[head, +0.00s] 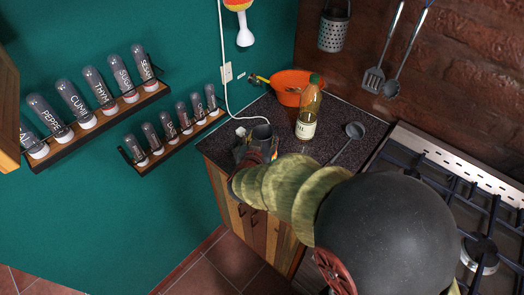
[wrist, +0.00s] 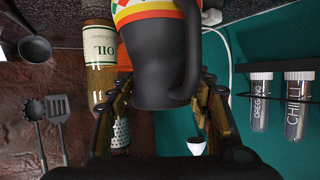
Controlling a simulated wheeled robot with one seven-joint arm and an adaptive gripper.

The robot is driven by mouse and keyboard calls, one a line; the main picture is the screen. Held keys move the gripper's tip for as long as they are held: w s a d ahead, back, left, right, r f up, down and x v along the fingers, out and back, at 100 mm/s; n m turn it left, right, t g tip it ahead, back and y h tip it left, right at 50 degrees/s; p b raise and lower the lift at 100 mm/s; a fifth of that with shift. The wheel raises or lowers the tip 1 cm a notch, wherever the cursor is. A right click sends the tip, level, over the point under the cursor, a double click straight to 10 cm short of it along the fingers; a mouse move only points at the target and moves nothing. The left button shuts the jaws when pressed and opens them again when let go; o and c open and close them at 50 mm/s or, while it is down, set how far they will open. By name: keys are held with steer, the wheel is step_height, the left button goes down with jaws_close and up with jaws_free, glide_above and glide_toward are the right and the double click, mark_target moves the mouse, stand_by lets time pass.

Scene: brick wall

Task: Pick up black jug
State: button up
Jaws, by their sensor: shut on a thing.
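The black jug (wrist: 155,65) fills the middle of the wrist view, with its handle (wrist: 190,50) on the right side and a colourful patterned band at the top of the picture. My gripper (wrist: 155,100) is shut on the jug, one finger on each side of its dark body. In the head view the dark rim of the jug (head: 262,132) shows just beyond my gripper (head: 250,150). My arm hides its lower part there. I cannot tell whether its base touches the counter.
An oil bottle (head: 309,110) and an orange bowl (head: 291,86) stand behind the jug on the dark counter (head: 325,153). A ladle (head: 354,131) lies to the right. A white cable runs at the left. Spice racks (head: 100,113) hang on the teal wall; the stove is at right.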

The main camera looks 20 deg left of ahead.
steer(key=c, duration=0.6)
jaws_close()
steer(key=shift+r, duration=0.1)
